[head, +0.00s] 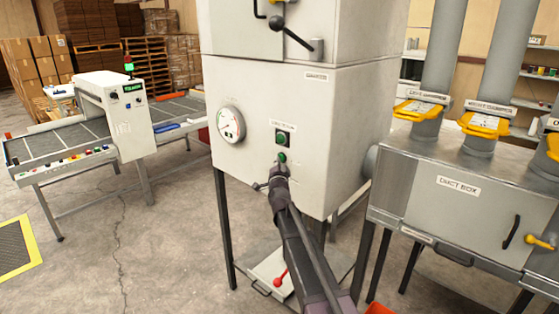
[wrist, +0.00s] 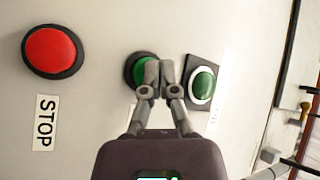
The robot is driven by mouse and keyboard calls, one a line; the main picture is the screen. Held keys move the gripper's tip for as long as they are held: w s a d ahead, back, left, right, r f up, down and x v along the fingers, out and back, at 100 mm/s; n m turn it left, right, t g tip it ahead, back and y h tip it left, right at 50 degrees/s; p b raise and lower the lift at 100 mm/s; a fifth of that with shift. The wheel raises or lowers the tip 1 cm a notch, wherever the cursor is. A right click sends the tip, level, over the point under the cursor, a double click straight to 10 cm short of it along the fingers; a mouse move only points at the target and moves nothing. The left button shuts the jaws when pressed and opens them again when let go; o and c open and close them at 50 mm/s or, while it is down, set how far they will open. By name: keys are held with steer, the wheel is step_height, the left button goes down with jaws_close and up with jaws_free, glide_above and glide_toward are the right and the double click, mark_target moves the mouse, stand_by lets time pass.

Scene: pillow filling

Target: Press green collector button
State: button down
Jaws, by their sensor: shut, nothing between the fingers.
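A round green button (head: 282,156) with a dark ring sits on the pale front panel of the tall cabinet (head: 340,110). In the wrist view this green button (wrist: 138,72) is partly covered by my fingertips. My gripper (head: 279,170) is shut and empty, just below the button in the head view. In the wrist view my gripper (wrist: 159,72) overlaps the button's right side; I cannot tell whether it touches. A second green round piece (head: 283,138) on a dark square plate is above it; it has a white ring in the wrist view (wrist: 204,85).
A red button (wrist: 53,50) with a STOP label (wrist: 45,122) is left of my fingers in the wrist view. A dial gauge (head: 230,124) is left on the cabinet. The duct box (head: 460,205) stands right, a conveyor (head: 60,150) left.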

steer(key=shift+w+d, duration=0.1)
stand_by(0.3)
stand_by(0.4)
steer(key=shift+s+a, duration=0.65)
steer(key=shift+s+a, duration=1.8)
